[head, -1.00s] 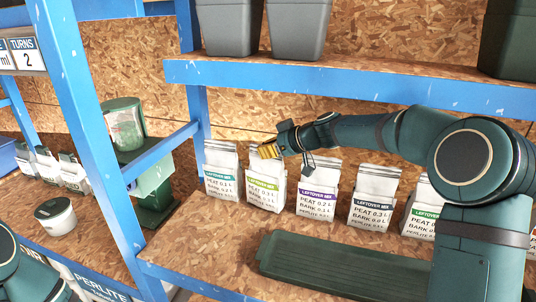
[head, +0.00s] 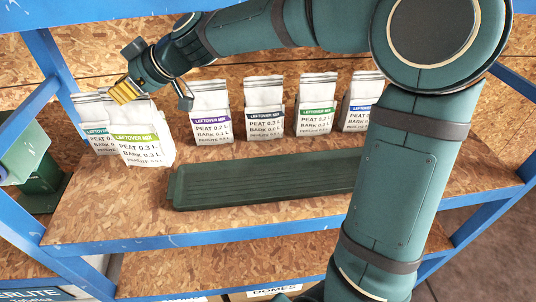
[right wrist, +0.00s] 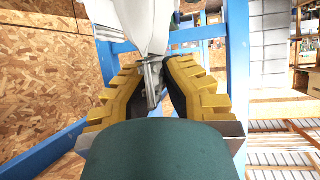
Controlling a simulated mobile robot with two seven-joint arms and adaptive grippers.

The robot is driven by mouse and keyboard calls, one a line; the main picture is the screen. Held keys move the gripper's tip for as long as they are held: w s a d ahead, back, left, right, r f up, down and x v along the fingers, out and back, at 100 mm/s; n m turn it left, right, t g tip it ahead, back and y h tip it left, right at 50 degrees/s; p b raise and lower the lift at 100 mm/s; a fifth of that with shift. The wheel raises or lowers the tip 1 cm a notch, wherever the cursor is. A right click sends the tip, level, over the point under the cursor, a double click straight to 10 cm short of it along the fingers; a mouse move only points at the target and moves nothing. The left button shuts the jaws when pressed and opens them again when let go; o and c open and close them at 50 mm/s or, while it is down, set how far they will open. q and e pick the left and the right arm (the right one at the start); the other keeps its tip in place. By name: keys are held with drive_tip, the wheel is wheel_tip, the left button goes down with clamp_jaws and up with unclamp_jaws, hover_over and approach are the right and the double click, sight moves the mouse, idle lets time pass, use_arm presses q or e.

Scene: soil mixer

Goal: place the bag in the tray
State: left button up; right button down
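A white paper bag (head: 140,142) with a yellow-green "Leftover mix" label stands out in front of the row at the left of the shelf. My right gripper (head: 125,92), with yellow fingers, is shut on its folded top. In the right wrist view the bag (right wrist: 145,25) hangs beyond the fingertips (right wrist: 158,68), its top edge pinched between them. Whether its base clears the shelf is hard to tell. The long dark green tray (head: 270,178) lies empty on the shelf, right of the bag. My left gripper is not in view.
A bag with a teal label (head: 97,132) stands partly hidden behind the held bag. Bags with purple (head: 212,112), dark (head: 264,108), green (head: 316,105) and blue (head: 362,102) labels stand behind the tray. Blue posts and an upper beam frame the shelf.

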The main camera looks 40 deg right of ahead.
drive_tip(key=s+d+r+n+g+y+p, duration=0.1)
drive_tip(key=s+d+r+n+g+p, duration=0.15)
drive_tip(key=s+d+p, duration=0.7)
wheel_tip(320, 180, down, 10)
drive_tip(key=s+a+b, duration=0.1)
drive_tip(key=s+b, duration=0.1)
drive_tip(key=b, duration=0.3)
drive_tip(key=shift+r+m+t, duration=0.2)
drive_tip(key=shift+m+t, duration=0.15)
drive_tip(key=shift+t, duration=0.1)
drive_tip(key=shift+f+b, duration=0.2)
drive_tip(key=shift+b, duration=0.2)
drive_tip(key=c, duration=1.1)
unclamp_jaws()
drive_tip(key=shift+c, duration=0.2)
drive_tip(key=shift+r, duration=0.1)
